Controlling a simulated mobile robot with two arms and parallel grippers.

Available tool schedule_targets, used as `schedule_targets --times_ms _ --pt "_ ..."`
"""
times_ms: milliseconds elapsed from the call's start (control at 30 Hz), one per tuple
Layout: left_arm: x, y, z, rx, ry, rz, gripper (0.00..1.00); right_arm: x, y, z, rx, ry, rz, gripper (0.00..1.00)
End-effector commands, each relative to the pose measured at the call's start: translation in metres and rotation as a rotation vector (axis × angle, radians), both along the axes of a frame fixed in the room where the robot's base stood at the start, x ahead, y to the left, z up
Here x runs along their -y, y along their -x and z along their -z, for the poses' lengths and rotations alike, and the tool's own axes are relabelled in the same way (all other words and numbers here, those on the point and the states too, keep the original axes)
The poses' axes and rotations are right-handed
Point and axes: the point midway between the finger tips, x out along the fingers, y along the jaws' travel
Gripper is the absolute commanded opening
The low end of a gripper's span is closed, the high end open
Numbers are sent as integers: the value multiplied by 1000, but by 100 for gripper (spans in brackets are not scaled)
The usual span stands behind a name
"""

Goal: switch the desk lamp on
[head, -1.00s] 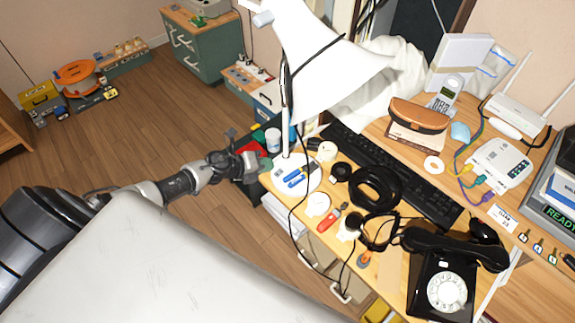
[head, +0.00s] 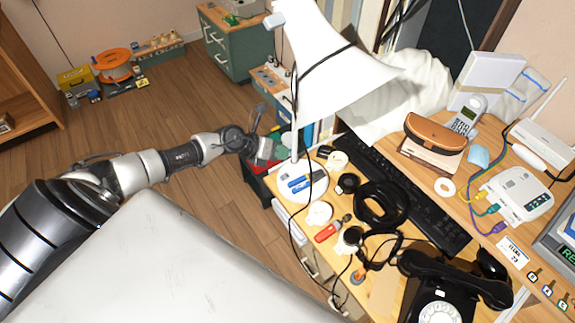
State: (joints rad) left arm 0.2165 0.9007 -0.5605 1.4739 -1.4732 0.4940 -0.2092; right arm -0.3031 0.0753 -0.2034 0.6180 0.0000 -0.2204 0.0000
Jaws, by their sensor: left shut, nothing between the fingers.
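The desk lamp (head: 345,75) is white, with a large shade, a thin stem and a round base (head: 302,183) on the desk's left part. A black cord hangs over the shade and down past the base. I cannot tell whether the lamp is lit, and I cannot make out its switch. My left gripper (head: 274,145) is shut and empty, just left of the lamp stem near the desk's left edge. It looks apart from the stem, though the depth is hard to judge. My right gripper is not in view.
A black keyboard (head: 405,195), a black cable coil (head: 381,206) and a black dial phone (head: 440,302) crowd the desk. Small items lie around the lamp base. A cordless phone (head: 466,115) and a brown case (head: 435,134) stand farther back. The wooden floor (head: 150,115) at left is mostly clear.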

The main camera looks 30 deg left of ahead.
Motion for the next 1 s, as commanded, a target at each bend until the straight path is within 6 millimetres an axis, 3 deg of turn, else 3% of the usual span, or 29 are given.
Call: schedule_targets --times_ms 400,600,1000 --pt "3 -8 61 0 0 0 0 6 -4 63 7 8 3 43" --pt "4 -11 76 0 2 -1 0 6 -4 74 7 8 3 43" --pt "5 -11 77 -1 1 -1 0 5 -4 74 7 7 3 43"
